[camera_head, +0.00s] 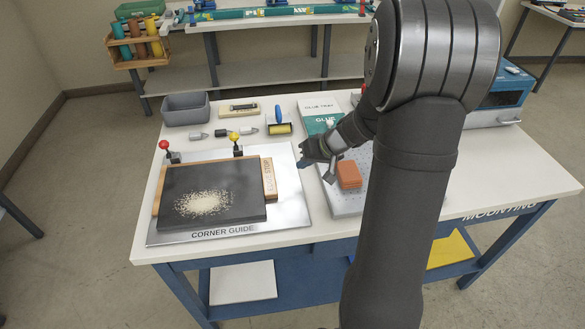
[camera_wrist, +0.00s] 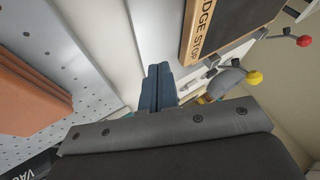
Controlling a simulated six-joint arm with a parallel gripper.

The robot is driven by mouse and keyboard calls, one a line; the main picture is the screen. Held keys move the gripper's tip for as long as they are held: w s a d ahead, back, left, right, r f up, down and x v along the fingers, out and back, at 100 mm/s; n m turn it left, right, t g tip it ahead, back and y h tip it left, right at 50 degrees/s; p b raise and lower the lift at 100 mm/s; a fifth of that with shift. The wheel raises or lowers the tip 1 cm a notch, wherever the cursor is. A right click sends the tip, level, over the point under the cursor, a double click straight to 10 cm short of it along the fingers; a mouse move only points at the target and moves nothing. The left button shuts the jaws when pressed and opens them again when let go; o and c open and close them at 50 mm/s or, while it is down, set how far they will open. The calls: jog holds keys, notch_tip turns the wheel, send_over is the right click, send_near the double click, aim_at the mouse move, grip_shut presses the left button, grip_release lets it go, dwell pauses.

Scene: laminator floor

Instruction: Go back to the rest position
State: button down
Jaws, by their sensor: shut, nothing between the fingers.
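My gripper (camera_head: 304,162) is shut and empty. It hangs over the table between the corner guide plate and the perforated plate, beside the edge stop. In the wrist view its blue fingers (camera_wrist: 159,84) lie together with nothing between them. My dark arm crosses the right half of the head view and hides part of the table behind it.
The corner guide (camera_head: 286,219) holds a dark board (camera_head: 240,212) with a pale granular patch. An orange block (camera_head: 348,174) sits on the perforated plate (camera_head: 345,207). A grey bin (camera_head: 187,112), a roller (camera_head: 279,127) and a glue tray (camera_head: 318,108) stand behind. Red (camera_head: 163,145) and yellow (camera_head: 234,136) knobs stick up.

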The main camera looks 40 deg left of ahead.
jog(key=v, duration=0.5)
jog(key=shift+d+r, duration=0.2)
jog(key=shift+r, duration=0.05)
jog(key=shift+f, duration=0.1)
jog(key=x, duration=0.9)
jog(key=shift+s+a+f, duration=0.35)
jog(key=shift+s+a, duration=0.75)
jog(key=shift+a, duration=0.2)
jog(key=shift+s+a, duration=0.35)
jog(key=shift+a, duration=0.05)
jog(key=shift+w+d, duration=0.1)
